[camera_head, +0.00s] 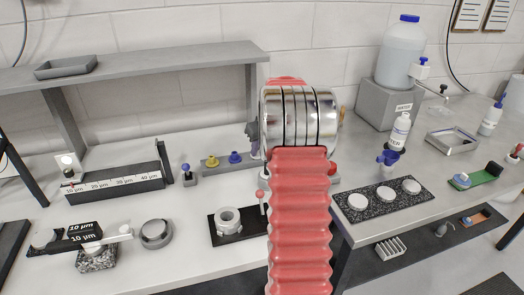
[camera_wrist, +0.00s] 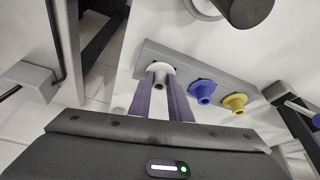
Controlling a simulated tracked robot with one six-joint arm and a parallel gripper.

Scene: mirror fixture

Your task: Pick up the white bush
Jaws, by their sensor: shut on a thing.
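The white bush (camera_wrist: 160,68) sits at one end of a grey strip holder (camera_wrist: 220,88) in the wrist view, with its pale flange and greyish stem showing. My gripper (camera_wrist: 163,87) has its two long fingers closed on the bush's stem. The bush still appears to be at its place in the holder; I cannot tell whether it is lifted clear. In the head view my gripper (camera_head: 253,137) shows only partly beside my red arm, above the holder's right end, and the white bush is hidden.
Beside it in the holder stand a blue bush (camera_wrist: 203,91) and a yellow bush (camera_wrist: 235,103). In the head view, a blue-topped piece (camera_head: 187,170) stands left of the holder, and a black plate with a ring part (camera_head: 228,221) lies in front. A grey shelf (camera_head: 140,62) is behind.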

